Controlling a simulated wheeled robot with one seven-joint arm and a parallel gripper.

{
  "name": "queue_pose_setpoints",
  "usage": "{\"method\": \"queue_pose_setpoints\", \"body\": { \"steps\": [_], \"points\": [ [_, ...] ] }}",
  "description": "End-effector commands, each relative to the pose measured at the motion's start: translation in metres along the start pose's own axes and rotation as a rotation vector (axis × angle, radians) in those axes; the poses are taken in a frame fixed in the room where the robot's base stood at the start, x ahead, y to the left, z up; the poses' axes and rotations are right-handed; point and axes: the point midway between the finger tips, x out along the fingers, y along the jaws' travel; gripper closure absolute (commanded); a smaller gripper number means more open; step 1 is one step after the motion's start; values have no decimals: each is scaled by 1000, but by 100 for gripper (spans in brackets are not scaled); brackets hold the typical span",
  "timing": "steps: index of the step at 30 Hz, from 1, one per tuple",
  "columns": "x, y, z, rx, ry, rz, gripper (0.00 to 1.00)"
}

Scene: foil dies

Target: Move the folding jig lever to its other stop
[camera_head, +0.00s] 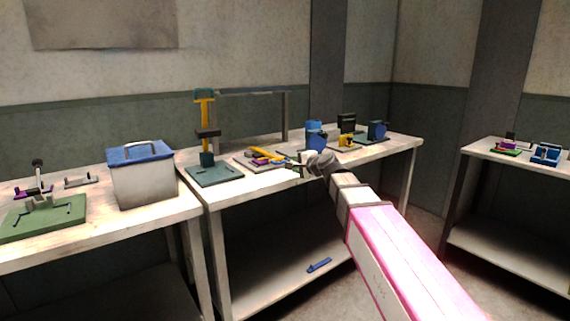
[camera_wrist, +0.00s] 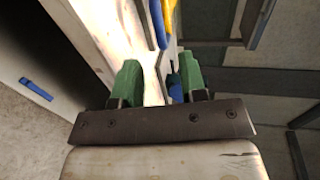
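I cannot tell for sure which fixture is the folding jig. A low fixture with a yellow bar (camera_head: 263,154) and purple and blue parts stands on the middle bench, just left of my gripper (camera_head: 298,164). In the wrist view my gripper (camera_wrist: 158,82) has its two green fingers apart, with pale bench top visible between them and nothing held. A blue strip (camera_wrist: 158,22) and a yellow strip (camera_wrist: 168,14) show beyond the fingers, at the top. No contact with them is visible. My arm hides part of the bench behind the gripper.
A yellow press (camera_head: 205,115) on a dark green plate and a grey box with blue lid (camera_head: 140,152) stand left. A green fixture with a knobbed lever (camera_head: 39,170) is far left. Blue fixtures (camera_head: 316,135) stand behind my gripper. A blue bar (camera_head: 319,265) lies on the lower shelf.

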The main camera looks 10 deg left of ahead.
Motion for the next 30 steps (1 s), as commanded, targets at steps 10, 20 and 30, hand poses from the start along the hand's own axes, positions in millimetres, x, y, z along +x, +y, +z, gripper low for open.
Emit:
{"method": "queue_pose_setpoints", "body": {
  "steps": [10, 20, 30],
  "points": [
    [64, 0, -1, -2, -1, 2, 61],
    [86, 0, -1, -2, 1, 1, 61],
    [86, 0, 0, -2, 0, 1, 100]
  ]
}}
